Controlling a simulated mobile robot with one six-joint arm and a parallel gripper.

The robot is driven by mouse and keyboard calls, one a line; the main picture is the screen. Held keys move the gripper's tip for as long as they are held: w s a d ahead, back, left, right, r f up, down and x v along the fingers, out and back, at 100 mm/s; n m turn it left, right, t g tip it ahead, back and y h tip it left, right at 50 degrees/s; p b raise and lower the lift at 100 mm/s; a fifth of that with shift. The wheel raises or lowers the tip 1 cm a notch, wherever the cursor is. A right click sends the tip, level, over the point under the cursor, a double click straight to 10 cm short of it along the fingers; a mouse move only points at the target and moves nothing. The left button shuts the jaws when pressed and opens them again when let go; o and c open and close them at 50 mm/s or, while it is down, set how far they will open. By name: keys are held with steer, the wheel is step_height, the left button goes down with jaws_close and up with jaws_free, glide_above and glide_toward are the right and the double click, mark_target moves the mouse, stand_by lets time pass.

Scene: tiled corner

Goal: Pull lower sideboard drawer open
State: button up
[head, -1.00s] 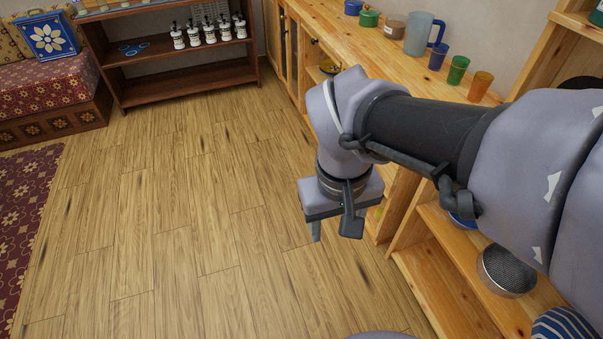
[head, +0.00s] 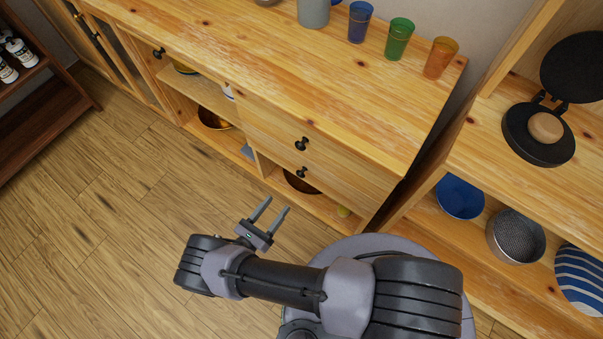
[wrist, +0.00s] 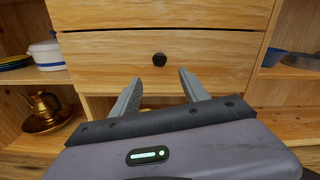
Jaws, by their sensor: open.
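The wooden sideboard (head: 330,95) has two stacked drawers, both looking shut. The lower drawer (head: 330,186) has a small dark round knob (head: 301,172); the upper drawer (head: 265,120) has a matching knob (head: 302,144). In the wrist view the lower drawer front (wrist: 105,58) faces me, with its knob (wrist: 159,59) just beyond the fingertips and about midway between them. My gripper (head: 275,206) is open and empty, in front of the sideboard and apart from the knob. Its two fingers also show in the wrist view (wrist: 159,76).
Open shelves beside and under the drawers hold a brass pot (wrist: 43,108) and a white pot (wrist: 47,54). Cups, including a green one (head: 399,40), stand on the sideboard top. A shelf unit with bowls (head: 516,236) stands to the right. The floor (head: 120,215) at left is clear.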

mark_target(300, 176)
steer(key=b+x, duration=0.1)
steer(key=x, duration=1.2)
steer(key=shift+w+d, duration=0.2)
steer(key=shift+w, duration=0.15)
steer(key=shift+c, duration=0.2)
jaws_close()
stand_by(0.3)
